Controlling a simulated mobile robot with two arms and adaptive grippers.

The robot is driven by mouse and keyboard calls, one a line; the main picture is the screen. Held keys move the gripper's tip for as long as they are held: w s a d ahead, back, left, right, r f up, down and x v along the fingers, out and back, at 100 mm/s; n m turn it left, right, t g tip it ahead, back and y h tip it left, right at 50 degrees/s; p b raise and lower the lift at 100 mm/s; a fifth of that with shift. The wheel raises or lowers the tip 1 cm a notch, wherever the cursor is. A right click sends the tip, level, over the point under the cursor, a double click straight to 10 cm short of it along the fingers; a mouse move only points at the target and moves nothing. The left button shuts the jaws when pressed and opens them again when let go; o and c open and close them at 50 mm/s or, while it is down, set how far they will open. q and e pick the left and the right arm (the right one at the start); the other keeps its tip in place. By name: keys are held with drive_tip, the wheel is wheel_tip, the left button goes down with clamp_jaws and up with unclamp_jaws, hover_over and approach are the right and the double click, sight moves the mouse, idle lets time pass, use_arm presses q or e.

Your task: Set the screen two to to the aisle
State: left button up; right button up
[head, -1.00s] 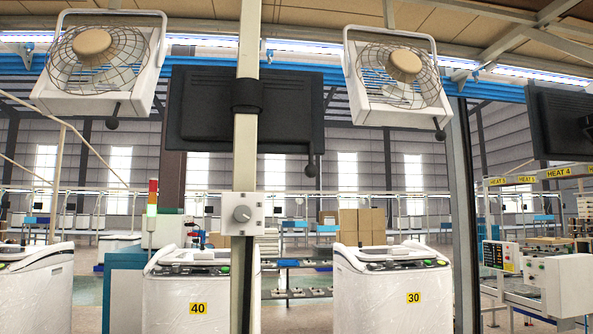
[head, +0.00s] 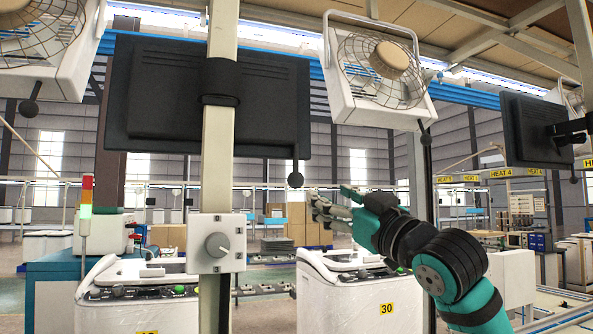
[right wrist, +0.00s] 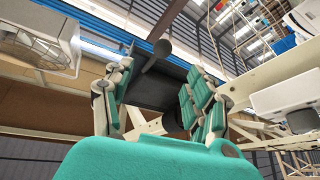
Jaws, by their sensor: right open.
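A large black screen (head: 275,105), seen from behind, hangs on a cream post in the head view. A dark stalk with a ball knob (head: 295,180) hangs from its lower right corner. A second black screen (head: 525,125) is at the right. No number shows on either screen. My right gripper (head: 322,208) is open and empty, below and right of the knob in the picture. In the right wrist view a dark round knob on a stalk (right wrist: 158,52) appears beyond and between the open fingers (right wrist: 158,100). No contact shows. My left gripper is not in view.
Caged fans (head: 385,75) hang beside the screen, each with a ball-ended stalk. The post (head: 222,140) carries a rotary dial box (head: 218,244). White machines (head: 345,290) stand below, one labelled 30. A signal tower (head: 86,205) is at the left.

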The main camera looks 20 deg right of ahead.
sight(301, 181)
drive_tip(key=p+x, duration=0.1)
drive_tip(key=x, duration=0.4)
drive_tip(key=shift+a+p, duration=0.15)
drive_tip(key=shift+p, duration=0.2)
drive_tip(key=p+x, duration=0.3)
drive_tip(key=x, duration=0.2)
drive_tip(key=shift+w+a+r, duration=0.1)
drive_tip(key=shift+w, duration=0.3)
drive_tip(key=shift+w+a+r, duration=0.1)
drive_tip(key=shift+w+a, duration=0.1)
drive_tip(key=shift+w, duration=0.45)
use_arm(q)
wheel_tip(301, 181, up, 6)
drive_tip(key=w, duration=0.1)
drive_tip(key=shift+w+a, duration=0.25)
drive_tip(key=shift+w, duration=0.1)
use_arm(e)
clamp_jaws()
